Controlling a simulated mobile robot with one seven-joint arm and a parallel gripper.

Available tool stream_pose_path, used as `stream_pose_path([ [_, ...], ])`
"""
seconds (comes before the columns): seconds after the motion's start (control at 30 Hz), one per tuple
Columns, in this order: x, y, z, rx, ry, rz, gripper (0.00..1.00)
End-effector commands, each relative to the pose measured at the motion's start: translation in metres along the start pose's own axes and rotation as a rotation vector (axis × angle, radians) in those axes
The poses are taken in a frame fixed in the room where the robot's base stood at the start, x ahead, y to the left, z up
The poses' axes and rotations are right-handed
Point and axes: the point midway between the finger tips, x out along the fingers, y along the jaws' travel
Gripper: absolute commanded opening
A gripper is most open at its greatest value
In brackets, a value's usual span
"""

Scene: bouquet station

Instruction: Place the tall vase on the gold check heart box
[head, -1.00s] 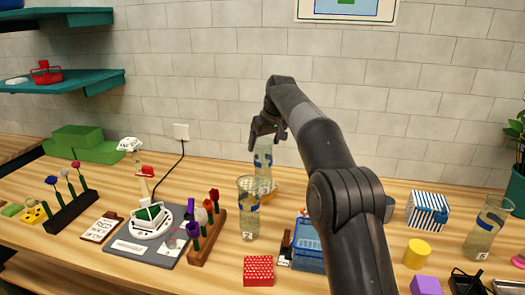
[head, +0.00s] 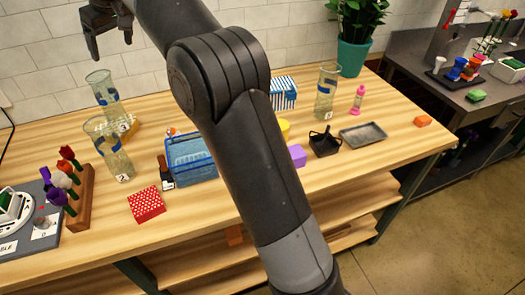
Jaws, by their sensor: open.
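A tall clear glass vase (head: 104,92) with a blue band stands upright at the back left. At its foot a small gold-yellow box (head: 131,127) shows in part; the vase seems to stand on it, but a second glass vase (head: 108,152) in front hides much of the contact. The box's check pattern and heart shape cannot be made out. A third glass vase (head: 326,92) stands further right. My gripper (head: 111,48) is open and empty, above the back left vase's rim and apart from it.
A red dotted box (head: 146,204), a blue basket (head: 190,160) and a rack of flowers (head: 78,205) are near the left vases. A striped box (head: 284,92), purple block (head: 297,155), black caddy (head: 324,143) and grey tray (head: 363,134) stand right. My arm hides the table's middle.

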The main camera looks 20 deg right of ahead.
Motion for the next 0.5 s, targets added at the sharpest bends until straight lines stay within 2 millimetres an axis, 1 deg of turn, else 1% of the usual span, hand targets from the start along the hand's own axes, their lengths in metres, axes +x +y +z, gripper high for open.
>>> stream_pose_path([
  [0.03,-0.017,0.004,0.016,0.025,0.003,0.017,0.81],
  [0.17,-0.047,0.01,0.057,0.088,0.007,0.053,0.81],
  [0.2,-0.056,0.011,0.071,0.108,0.01,0.064,0.81],
  [0.27,-0.067,0.011,0.092,0.137,0.013,0.079,0.81],
  [0.3,-0.074,0.012,0.107,0.158,0.015,0.089,0.81],
  [0.37,-0.083,0.011,0.13,0.187,0.018,0.105,0.81],
  [0.4,-0.089,0.011,0.146,0.208,0.019,0.115,0.81],
  [0.47,-0.096,0.009,0.171,0.238,0.023,0.13,0.81],
  [0.5,-0.1,0.008,0.188,0.259,0.025,0.14,0.81],
])
